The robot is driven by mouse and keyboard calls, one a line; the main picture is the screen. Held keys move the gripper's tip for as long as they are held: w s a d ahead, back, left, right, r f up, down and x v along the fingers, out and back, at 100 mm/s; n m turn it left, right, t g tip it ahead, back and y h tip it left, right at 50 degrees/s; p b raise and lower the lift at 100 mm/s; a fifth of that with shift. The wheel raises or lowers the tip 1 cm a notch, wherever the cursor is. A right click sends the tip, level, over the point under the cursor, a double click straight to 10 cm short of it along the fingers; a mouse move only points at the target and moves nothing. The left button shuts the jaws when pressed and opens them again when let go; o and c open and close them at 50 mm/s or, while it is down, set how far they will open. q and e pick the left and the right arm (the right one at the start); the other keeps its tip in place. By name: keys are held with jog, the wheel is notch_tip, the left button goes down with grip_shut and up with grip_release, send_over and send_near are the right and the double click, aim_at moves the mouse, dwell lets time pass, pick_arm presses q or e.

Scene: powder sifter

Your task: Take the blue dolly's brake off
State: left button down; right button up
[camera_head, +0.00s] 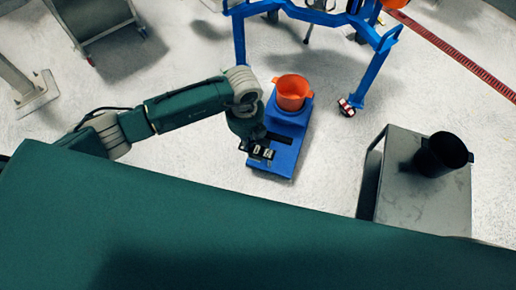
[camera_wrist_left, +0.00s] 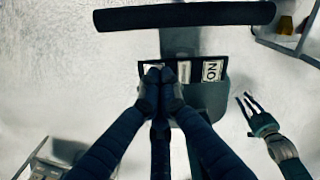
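The blue dolly (camera_head: 278,160) stands on the floor in the middle of the head view. On its near end is a small black brake panel with white labels (camera_head: 268,153). My left gripper (camera_head: 250,147) is at the panel's left side. In the wrist view its fingertips (camera_wrist_left: 159,76) are together over the panel's left part, hiding some of it. Touch cannot be told. My right gripper (camera_wrist_left: 243,98) shows at the right, with its fingers apart and empty.
An orange bucket (camera_head: 292,92) stands on the dolly's far end. A blue frame (camera_head: 372,72) on casters stands behind. A grey table (camera_head: 425,205) with a black container (camera_head: 443,154) is at the right. A dark bar (camera_wrist_left: 185,15) crosses the wrist view's top.

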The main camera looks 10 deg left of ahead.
pick_arm(q)
jog(key=shift+f, duration=0.2)
jog(key=shift+r, duration=0.15)
jog(key=shift+r+p, duration=2.6)
jog(key=shift+r, duration=0.85)
